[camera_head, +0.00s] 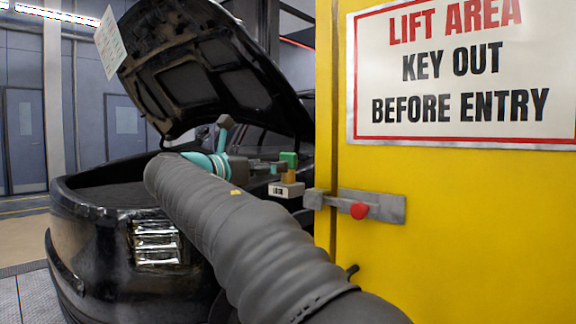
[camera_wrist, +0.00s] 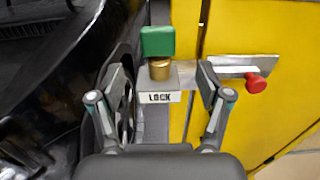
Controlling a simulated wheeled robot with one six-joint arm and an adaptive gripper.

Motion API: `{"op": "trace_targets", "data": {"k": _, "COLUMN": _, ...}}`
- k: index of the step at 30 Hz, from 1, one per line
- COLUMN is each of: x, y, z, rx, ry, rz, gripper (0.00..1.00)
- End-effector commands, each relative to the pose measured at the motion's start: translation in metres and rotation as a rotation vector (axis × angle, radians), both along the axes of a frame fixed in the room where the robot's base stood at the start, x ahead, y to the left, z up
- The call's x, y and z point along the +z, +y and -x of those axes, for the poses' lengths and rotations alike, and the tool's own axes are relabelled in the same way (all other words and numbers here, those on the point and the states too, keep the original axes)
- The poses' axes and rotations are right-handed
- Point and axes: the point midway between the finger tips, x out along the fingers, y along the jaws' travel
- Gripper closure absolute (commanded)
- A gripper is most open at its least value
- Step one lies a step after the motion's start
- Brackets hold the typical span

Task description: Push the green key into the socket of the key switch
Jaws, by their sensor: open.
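The green key (camera_head: 289,158) stands upright on a brass cylinder (camera_head: 290,175) above a bracket with a white LOCK label (camera_head: 286,190). In the wrist view the green key (camera_wrist: 157,41) shows as a block at top centre, with the brass cylinder (camera_wrist: 160,70) right under it. How deep the key sits in the switch's socket cannot be told. My gripper (camera_wrist: 161,76) is open and empty, its fingers on the left and right of the LOCK bracket and the key. In the head view my gripper (camera_head: 266,167) is just left of the key, small and partly hidden.
A yellow cabinet (camera_head: 450,240) with a lift-area sign (camera_head: 455,70) stands at the right. A metal bolt with a red knob (camera_head: 359,211) sticks out from it near the switch. A black car (camera_head: 110,235) with raised hood (camera_head: 210,70) is at the left.

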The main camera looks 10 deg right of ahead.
Motion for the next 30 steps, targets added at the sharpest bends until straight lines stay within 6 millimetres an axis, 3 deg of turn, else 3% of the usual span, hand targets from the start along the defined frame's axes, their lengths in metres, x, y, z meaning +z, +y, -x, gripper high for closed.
{"op": "trace_targets", "data": {"k": 3, "x": 0.000, "y": -0.013, "z": -0.010, "rx": -0.002, "ry": 0.000, "rz": 0.000, "gripper": 0.23}}
{"op": "trace_targets", "data": {"k": 13, "x": 0.003, "y": -0.028, "z": -0.021, "rx": -0.001, "ry": -0.002, "rz": -0.001, "gripper": 0.23}}
{"op": "trace_targets", "data": {"k": 22, "x": 0.009, "y": -0.059, "z": -0.045, "rx": -0.001, "ry": -0.001, "rz": -0.002, "gripper": 0.23}}
{"op": "trace_targets", "data": {"k": 30, "x": 0.009, "y": -0.061, "z": -0.047, "rx": 0.001, "ry": -0.001, "rz": -0.002, "gripper": 0.23}}
